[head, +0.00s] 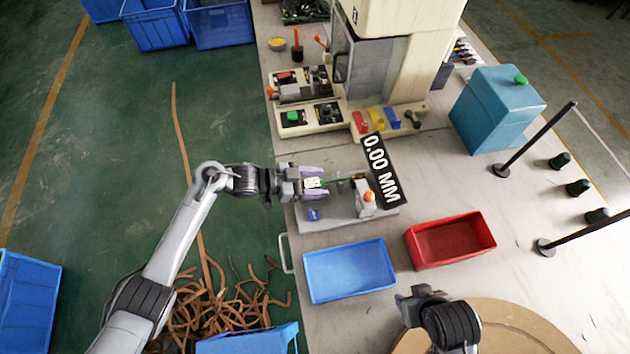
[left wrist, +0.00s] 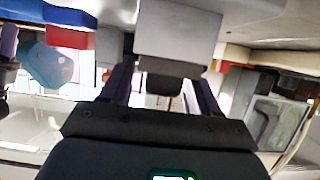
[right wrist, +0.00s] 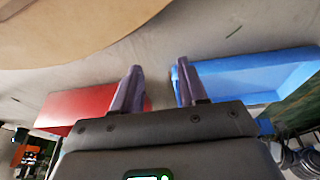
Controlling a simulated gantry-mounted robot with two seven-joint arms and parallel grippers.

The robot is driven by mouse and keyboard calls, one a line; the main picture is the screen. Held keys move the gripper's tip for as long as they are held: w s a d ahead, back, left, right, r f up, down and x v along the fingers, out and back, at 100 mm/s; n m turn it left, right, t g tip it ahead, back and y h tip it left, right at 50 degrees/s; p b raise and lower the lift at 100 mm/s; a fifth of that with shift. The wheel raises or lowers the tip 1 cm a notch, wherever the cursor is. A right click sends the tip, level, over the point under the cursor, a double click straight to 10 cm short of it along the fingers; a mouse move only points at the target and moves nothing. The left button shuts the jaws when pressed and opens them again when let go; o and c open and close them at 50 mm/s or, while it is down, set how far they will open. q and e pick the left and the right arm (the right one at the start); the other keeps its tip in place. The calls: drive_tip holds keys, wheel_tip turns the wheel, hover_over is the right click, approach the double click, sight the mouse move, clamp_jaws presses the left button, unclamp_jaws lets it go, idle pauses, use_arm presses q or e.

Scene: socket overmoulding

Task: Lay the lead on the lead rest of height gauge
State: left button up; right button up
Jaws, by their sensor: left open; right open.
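The height gauge stands on a grey base plate (head: 340,218) at the middle of the bench, with a dark display (head: 382,172) reading 0.00 MM and an orange-topped post (head: 366,200). My left gripper (head: 314,183) is open over the plate's left part. A small white piece (head: 313,182) shows between its fingers, and a thin greenish strip (head: 338,181) runs from there towards the gauge; I cannot tell whether this is the lead or where it rests. In the left wrist view a grey block (left wrist: 178,35) stands beyond the fingers (left wrist: 160,92). My right gripper (right wrist: 160,88) is open and empty.
A blue tray (head: 348,245) and a red tray (head: 450,222) lie near the gauge. A moulding machine (head: 385,65) stands behind it, with small coloured blocks (head: 377,119) in front. A round wooden board (head: 510,325) is at the front right. The bench between is clear.

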use_arm(q)
drive_tip(key=shift+r, duration=0.1)
